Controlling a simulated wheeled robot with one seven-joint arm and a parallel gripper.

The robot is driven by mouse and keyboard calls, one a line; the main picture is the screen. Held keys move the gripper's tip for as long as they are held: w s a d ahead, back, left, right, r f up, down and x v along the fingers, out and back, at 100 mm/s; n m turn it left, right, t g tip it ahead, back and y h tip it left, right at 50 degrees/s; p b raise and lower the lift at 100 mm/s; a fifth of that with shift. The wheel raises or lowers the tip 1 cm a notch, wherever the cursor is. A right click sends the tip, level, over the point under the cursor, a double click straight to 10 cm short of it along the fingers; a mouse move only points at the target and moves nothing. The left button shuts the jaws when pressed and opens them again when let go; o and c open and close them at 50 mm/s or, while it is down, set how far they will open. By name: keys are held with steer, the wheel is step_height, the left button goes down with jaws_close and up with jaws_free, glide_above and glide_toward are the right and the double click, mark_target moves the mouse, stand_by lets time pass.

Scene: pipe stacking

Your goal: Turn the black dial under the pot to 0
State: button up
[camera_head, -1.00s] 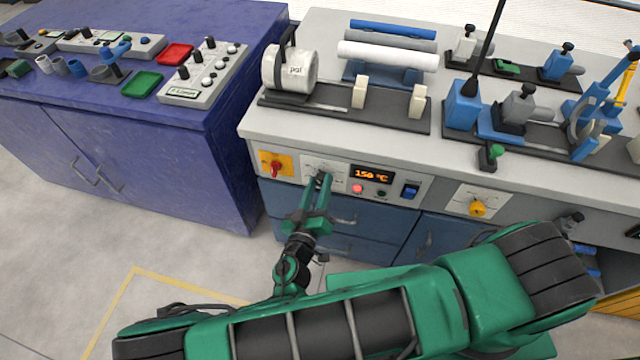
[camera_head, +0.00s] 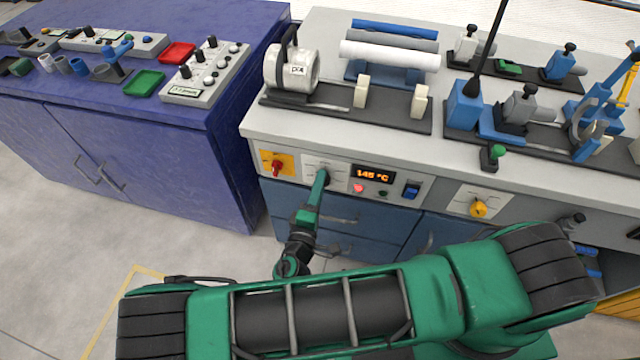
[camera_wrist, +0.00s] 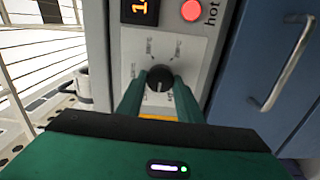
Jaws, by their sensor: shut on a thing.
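The black dial (camera_wrist: 159,77) sits on a pale panel with printed marks around it, below the white pot (camera_head: 290,68). My gripper (camera_wrist: 158,88) is at the dial, one green finger on each side, shut on it. In the head view my gripper (camera_head: 319,176) covers most of the dial. The orange display (camera_head: 373,174) to its right appears to read 145 °C. A red light (camera_head: 358,188) glows below the display. The dial's exact setting is too small to read.
A red knob on a yellow plate (camera_head: 277,165) is just left of the dial. A blue switch (camera_head: 411,190) and a yellow knob (camera_head: 478,208) are to the right. Blue drawers (camera_head: 364,219) lie below. A purple cabinet (camera_head: 150,150) stands to the left.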

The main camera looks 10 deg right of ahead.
steer(key=n, duration=0.6)
steer(key=shift+a+f, duration=0.2)
steer(key=shift+f, duration=0.05)
steer(key=shift+s+d+n, duration=0.1)
steer(key=shift+n, duration=0.2)
steer(key=o, duration=1)
